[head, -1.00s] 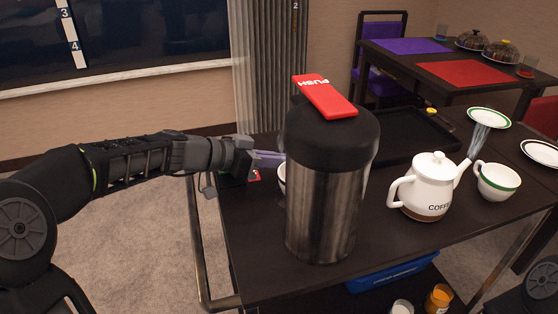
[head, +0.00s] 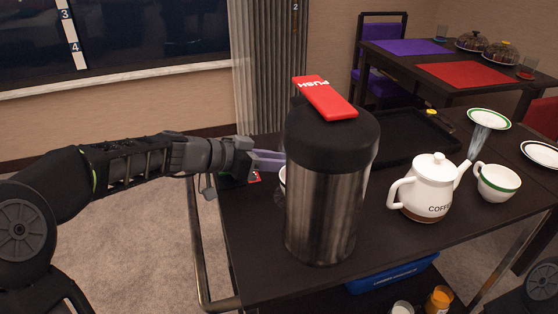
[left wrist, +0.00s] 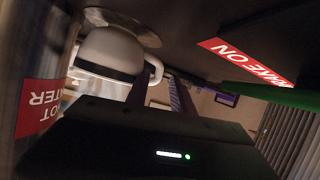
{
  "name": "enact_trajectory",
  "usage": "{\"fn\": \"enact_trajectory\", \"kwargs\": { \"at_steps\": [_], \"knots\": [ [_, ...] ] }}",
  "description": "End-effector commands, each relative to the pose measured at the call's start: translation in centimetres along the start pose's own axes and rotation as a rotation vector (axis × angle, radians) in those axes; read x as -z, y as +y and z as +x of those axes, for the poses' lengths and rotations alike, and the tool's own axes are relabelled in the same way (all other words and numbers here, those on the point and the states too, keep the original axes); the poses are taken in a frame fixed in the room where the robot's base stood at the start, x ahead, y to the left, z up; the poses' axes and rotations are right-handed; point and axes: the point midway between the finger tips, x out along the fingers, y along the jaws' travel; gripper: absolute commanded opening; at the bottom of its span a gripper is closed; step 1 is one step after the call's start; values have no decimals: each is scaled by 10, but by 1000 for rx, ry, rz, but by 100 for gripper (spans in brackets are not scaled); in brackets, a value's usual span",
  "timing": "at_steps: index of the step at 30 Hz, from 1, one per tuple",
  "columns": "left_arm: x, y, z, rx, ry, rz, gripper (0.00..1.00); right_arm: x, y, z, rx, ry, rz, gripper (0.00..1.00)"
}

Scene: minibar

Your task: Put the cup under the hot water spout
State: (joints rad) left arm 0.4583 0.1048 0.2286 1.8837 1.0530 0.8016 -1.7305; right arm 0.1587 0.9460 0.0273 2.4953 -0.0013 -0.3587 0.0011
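The hot water dispenser (head: 320,205) is a steel flask with a black top and a red PUSH lever (head: 324,97), at the front of the dark cart. Its spout is hidden in the head view. A white cup (head: 282,177) is mostly hidden behind the flask. In the left wrist view the cup (left wrist: 108,55) shows with a dark band, and its handle (left wrist: 155,70) points toward my gripper. My left gripper (head: 284,160) reaches in from the left, its purple fingers apart beside the cup; in the wrist view the fingers (left wrist: 158,92) lie around the handle's end.
A white coffee pot (head: 430,185), a green-rimmed cup (head: 496,182) and a tilted saucer (head: 489,118) stand right of the flask. A black tray (head: 405,138) lies behind. A red label (left wrist: 245,58) is near the cup. The cart's front right is clear.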

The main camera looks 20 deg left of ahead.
Motion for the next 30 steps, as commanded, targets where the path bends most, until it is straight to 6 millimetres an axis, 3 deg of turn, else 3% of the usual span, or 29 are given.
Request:
{"fn": "enact_trajectory", "kwargs": {
  "at_steps": [18,30],
  "knots": [
    [1,-1,-109,3,1,0,29,0,-1,-3,0,0,-1,36],
    [0,0,-120,0,0,0,29,0,-1,-3,0,0,-1,36]
  ]
}}
